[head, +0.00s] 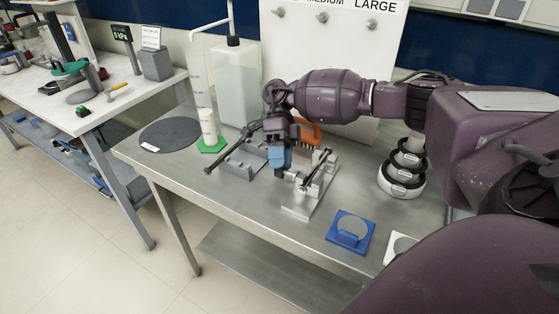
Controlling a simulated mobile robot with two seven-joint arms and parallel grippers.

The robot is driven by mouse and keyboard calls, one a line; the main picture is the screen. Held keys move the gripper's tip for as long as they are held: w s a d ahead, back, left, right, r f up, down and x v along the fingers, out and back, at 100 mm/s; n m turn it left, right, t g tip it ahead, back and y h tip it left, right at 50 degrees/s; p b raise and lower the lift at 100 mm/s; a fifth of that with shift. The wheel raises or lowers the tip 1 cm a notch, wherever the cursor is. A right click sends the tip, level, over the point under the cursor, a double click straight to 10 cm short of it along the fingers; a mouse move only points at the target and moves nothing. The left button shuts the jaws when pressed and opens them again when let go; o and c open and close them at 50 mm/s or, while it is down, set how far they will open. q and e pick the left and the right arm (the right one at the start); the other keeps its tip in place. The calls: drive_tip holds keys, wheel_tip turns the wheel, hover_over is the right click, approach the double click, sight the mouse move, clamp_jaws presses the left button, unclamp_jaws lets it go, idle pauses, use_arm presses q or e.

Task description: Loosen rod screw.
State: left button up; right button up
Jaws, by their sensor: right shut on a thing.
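My right gripper (281,165) reaches in from the right over the steel bench, with its blue fingertips pointing down. It is shut at the left end of a light grey metal stand (296,208). The small part between the fingertips, which appears to be the rod screw, is mostly hidden by them. A thin black rod (319,168) lies tilted across the stand, just right of the fingertips. My left gripper is not in view.
A grey cradle (238,169) and an orange rack (310,131) stand close to the gripper. A green-based cylinder (210,142), a clear bottle (237,85) and a dark round mat (171,134) are left. Stacked rings (402,183) and a blue holder (350,232) are right. The front left bench is clear.

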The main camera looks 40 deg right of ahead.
drive_tip(key=shift+f, duration=0.1)
drive_tip(key=o, duration=0.9)
drive_tip(key=shift+c, duration=0.2)
drive_tip(key=shift+w+d+r, duration=0.2)
drive_tip(key=shift+w+r, duration=0.1)
drive_tip(key=b+v, duration=0.2)
drive_tip(key=v, duration=0.8)
drive_tip(key=shift+a, duration=0.1)
